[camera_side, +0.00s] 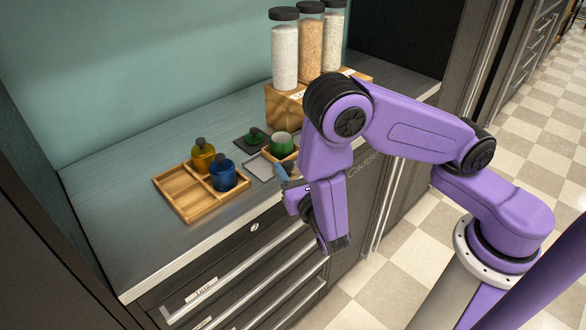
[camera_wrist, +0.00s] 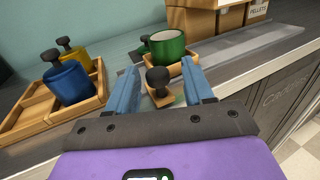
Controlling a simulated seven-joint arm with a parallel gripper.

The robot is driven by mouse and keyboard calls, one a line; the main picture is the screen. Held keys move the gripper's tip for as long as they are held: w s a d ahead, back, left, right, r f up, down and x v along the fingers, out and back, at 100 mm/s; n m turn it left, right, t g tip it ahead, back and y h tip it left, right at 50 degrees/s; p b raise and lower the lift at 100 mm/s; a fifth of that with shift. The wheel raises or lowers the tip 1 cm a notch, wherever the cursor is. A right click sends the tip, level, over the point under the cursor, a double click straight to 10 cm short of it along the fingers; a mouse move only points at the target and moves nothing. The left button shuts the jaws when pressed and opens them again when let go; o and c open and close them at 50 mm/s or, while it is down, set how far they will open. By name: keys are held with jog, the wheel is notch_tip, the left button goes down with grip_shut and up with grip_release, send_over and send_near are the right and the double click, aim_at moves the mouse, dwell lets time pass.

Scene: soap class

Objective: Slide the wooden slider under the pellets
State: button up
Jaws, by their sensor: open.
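The wooden slider (camera_wrist: 183,68) is a small wooden tray with a green cup (camera_wrist: 168,45) standing in it. A dark round knob (camera_wrist: 157,79) stands in front of the cup, apparently the slider's handle. My gripper (camera_wrist: 162,74) is open, its blue fingers on either side of the knob; contact cannot be told. In the side view the green cup (camera_side: 281,143) and the slider (camera_side: 290,158) are beside my gripper (camera_side: 284,173), which partly hides the slider. A box labelled PELLETS (camera_wrist: 258,8) is at the wrist view's upper right; a pale-filled jar (camera_side: 333,35) stands above the right-hand block.
A grey track (camera_wrist: 245,43) runs right past the boxes. A wooden divided tray (camera_side: 183,198) holds a yellow pot (camera_side: 203,158) and a blue pot (camera_side: 222,176). A green lid (camera_side: 252,136) lies on a dark pad. The counter's front edge is close to my arm.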

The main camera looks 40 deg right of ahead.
jog(key=shift+s+a, duration=0.25)
jog(key=v, duration=1.4)
jog(key=x, duration=1.7)
grip_shut()
